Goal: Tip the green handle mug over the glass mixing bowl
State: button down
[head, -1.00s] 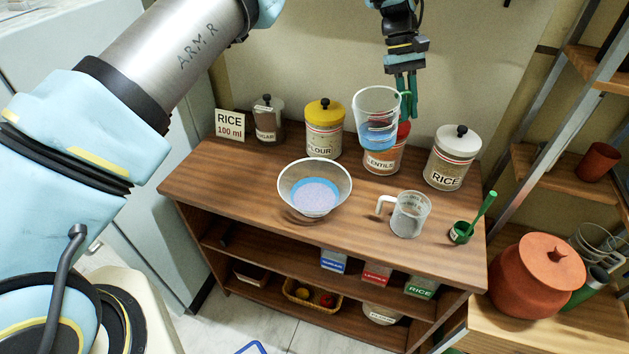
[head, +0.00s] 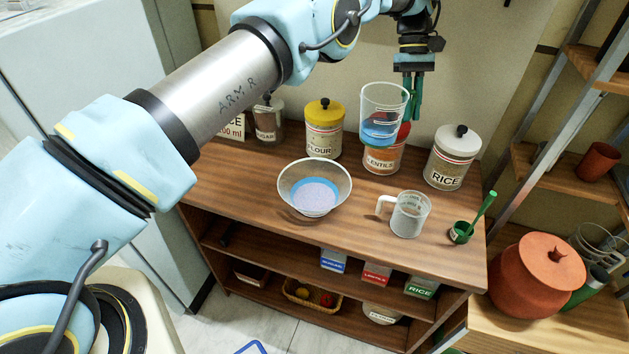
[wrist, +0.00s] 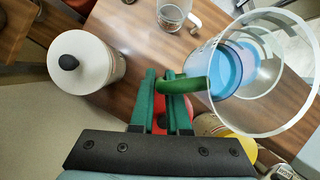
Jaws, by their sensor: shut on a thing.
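The green handle mug (head: 385,112) is a clear measuring cup with blue liquid low inside. My gripper (head: 412,95) is shut on its green handle and holds it upright above the cabinet top, in front of the lentils jar. In the wrist view my gripper's green fingers (wrist: 168,98) close around the green handle (wrist: 184,86), and the mug (wrist: 262,75) is at the right. The glass mixing bowl (head: 313,190) stands on the wooden top, lower and to the left of the mug. It holds pale grains with a blue layer around them.
A white-handled clear cup (head: 408,214) stands right of the bowl, with a green scoop (head: 461,231) beyond it. Flour (head: 324,130), lentils (head: 382,158), rice (head: 452,158) and sugar jars line the back. Bare wood (head: 240,185) lies left of the bowl.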

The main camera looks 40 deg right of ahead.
aim_at(417, 91)
jog(key=shift+r, duration=0.1)
jog(key=shift+r, duration=2.95)
